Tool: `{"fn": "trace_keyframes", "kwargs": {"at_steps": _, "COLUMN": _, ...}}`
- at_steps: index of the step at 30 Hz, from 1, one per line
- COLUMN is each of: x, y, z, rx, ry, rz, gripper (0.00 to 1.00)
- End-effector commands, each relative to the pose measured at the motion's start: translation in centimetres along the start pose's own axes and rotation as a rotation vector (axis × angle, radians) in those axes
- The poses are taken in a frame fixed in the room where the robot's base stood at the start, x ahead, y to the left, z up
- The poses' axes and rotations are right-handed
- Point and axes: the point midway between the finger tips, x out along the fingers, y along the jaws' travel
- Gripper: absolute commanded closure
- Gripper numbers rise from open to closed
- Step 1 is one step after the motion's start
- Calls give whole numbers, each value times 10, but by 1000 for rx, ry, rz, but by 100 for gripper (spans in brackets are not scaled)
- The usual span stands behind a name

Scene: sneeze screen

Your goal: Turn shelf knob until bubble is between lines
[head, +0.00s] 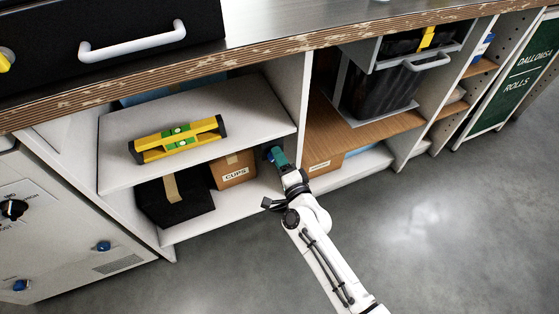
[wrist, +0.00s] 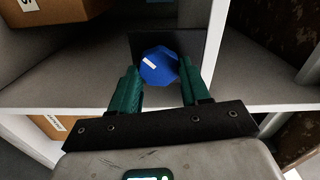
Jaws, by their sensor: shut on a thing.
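The shelf knob (wrist: 160,66) is blue with a white mark and sits in front of a dark square plate. My gripper (head: 275,154) has its green fingers on either side of the knob, shut on it; its fingers also show in the wrist view (wrist: 157,76). In the head view the fingers mostly hide the knob. The white shelf (head: 240,101) above the knob looks tilted in the picture. A yellow and black spirit level (head: 152,142) lies on it with green vials (head: 180,129). The bubble is too small to place against the lines.
Below the shelf are a cardboard box marked CUPS (head: 234,170) and a black box (head: 174,203). A white upright panel (head: 304,90) stands close to my gripper. A wooden counter edge (head: 270,49) runs overhead. The grey floor (head: 430,220) at right is clear.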

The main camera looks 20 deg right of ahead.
Motion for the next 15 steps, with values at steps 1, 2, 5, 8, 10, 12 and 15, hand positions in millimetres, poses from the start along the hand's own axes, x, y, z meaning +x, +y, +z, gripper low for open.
{"fn": "trace_keyframes", "kwargs": {"at_steps": 1, "x": 3, "y": -8, "z": -4, "rx": 39, "ry": 10, "rz": -18, "gripper": 84}}
{"fn": "trace_keyframes", "kwargs": {"at_steps": 2, "x": 3, "y": -8, "z": -4, "rx": 65, "ry": 10, "rz": -19, "gripper": 84}}
{"fn": "trace_keyframes", "kwargs": {"at_steps": 5, "x": 3, "y": -9, "z": -4, "rx": 147, "ry": 11, "rz": -20, "gripper": 84}}
{"fn": "trace_keyframes", "kwargs": {"at_steps": 8, "x": 3, "y": -8, "z": -4, "rx": 219, "ry": 11, "rz": -20, "gripper": 84}}
{"fn": "trace_keyframes", "kwargs": {"at_steps": 10, "x": 3, "y": -8, "z": -4, "rx": 264, "ry": 10, "rz": -20, "gripper": 84}}
{"fn": "trace_keyframes", "kwargs": {"at_steps": 12, "x": 3, "y": -8, "z": -4, "rx": 301, "ry": 10, "rz": -20, "gripper": 84}}
{"fn": "trace_keyframes", "kwargs": {"at_steps": 15, "x": 3, "y": -8, "z": -4, "rx": 347, "ry": 9, "rz": -21, "gripper": 84}}
